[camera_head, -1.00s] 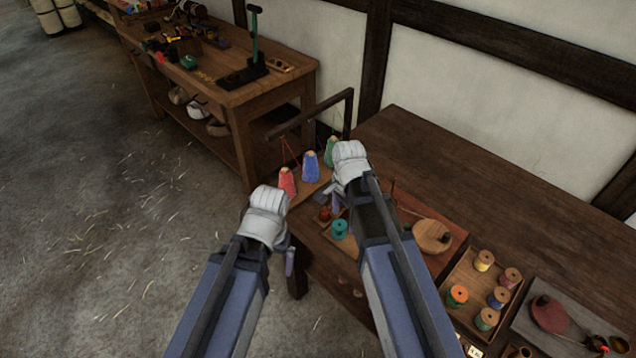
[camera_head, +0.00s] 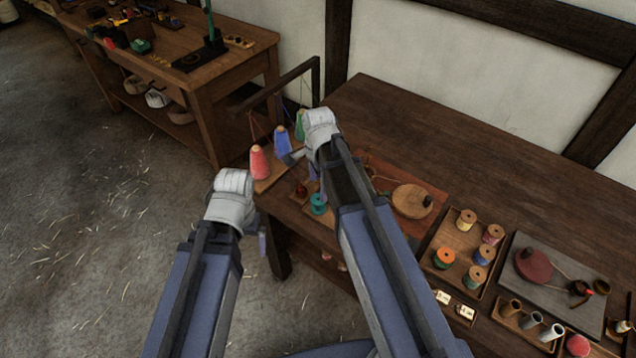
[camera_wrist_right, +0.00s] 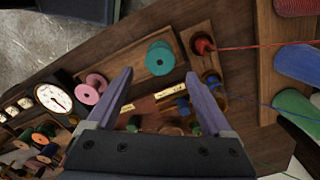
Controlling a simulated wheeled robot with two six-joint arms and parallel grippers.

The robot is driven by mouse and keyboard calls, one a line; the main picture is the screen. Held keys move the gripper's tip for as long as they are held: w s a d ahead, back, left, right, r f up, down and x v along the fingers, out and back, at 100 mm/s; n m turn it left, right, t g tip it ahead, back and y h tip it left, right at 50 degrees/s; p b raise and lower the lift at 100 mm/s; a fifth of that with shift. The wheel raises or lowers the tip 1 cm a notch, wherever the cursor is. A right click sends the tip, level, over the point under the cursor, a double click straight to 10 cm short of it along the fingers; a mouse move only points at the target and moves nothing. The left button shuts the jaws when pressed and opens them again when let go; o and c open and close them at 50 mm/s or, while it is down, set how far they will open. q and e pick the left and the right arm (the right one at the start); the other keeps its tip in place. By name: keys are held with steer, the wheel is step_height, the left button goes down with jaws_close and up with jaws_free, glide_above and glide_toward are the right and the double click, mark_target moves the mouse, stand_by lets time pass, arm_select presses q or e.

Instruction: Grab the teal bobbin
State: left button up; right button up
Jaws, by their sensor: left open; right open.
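In the head view the wrist and forearm mostly hide the right gripper. My left gripper (camera_head: 261,238) is open, off the table's front left edge, its fingers mostly hidden behind the wrist.
Red (camera_head: 260,163), blue (camera_head: 283,143) and green cones stand behind the bobbin under a dark frame. A red bobbin (camera_wrist_right: 203,45) and a pink bobbin (camera_wrist_right: 95,84) flank it in the wrist view. A bobbin tray (camera_head: 437,262) lies right. The table's back is clear.

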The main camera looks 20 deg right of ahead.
mark_target(318, 199)
step_height(318, 199, down, 7)
steer(key=b, duration=0.6)
steer(key=shift+f, duration=0.1)
arm_select(q)
step_height(318, 199, down, 7)
arm_select(e)
steer(key=c, duration=0.9)
step_height(318, 199, up, 8)
steer(key=p, duration=0.8)
arm_select(q)
step_height(318, 199, up, 8)
